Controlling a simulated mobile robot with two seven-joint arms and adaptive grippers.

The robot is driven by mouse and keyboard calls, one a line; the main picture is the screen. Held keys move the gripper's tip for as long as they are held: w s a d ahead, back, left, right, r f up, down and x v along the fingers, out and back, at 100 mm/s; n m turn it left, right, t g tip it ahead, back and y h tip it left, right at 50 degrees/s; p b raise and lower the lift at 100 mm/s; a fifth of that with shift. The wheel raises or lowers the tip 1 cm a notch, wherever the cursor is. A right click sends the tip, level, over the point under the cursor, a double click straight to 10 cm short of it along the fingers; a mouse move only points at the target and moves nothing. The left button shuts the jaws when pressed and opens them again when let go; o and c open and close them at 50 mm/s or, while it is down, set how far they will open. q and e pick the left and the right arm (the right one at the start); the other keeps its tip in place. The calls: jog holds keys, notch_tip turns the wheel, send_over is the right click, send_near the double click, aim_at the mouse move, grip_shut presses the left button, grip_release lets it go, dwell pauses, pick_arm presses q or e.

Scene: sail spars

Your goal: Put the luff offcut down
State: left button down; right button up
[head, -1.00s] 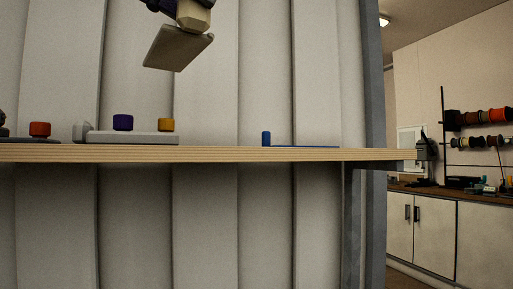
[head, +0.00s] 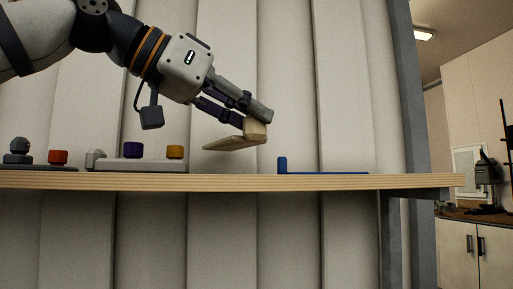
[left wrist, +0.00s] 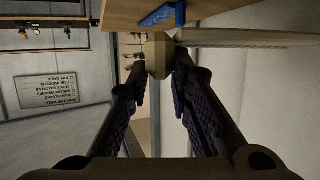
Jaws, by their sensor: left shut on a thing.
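The luff offcut (head: 228,144) is a pale beige piece with a flat, thin plate and a chunky block at one end. My left gripper (head: 255,123) comes down from the upper left and is shut on the block end. It holds the offcut above the wooden shelf (head: 230,182), with a gap below it. In the left wrist view, the block (left wrist: 158,52) sits between the fingertips and the plate runs off to the right. A flat blue piece with an upright peg (head: 282,165) lies on the shelf, to the right of and below the offcut. My right gripper is not in view.
A light grey base (head: 142,166) with purple (head: 132,149) and yellow (head: 175,151) knobs stands left of the offcut. Farther left are a red knob (head: 57,156) and a grey fitting (head: 18,151). The shelf between the grey base and blue piece is clear.

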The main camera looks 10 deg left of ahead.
aim_at(243, 139)
pick_arm(q)
jog(key=f, duration=0.1)
jog(key=w+f, duration=0.1)
jog(key=f, duration=0.2)
jog(key=shift+w+d+f+b, duration=0.25)
jog(key=shift+d+b, duration=0.05)
jog(key=shift+d, duration=0.1)
jog(key=shift+f, duration=0.15)
jog(key=shift+s, duration=0.15)
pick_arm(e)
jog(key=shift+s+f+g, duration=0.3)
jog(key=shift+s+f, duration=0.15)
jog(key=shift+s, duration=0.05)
pick_arm(q)
jog(key=c, duration=1.5)
grip_release()
jog(key=shift+o, duration=0.2)
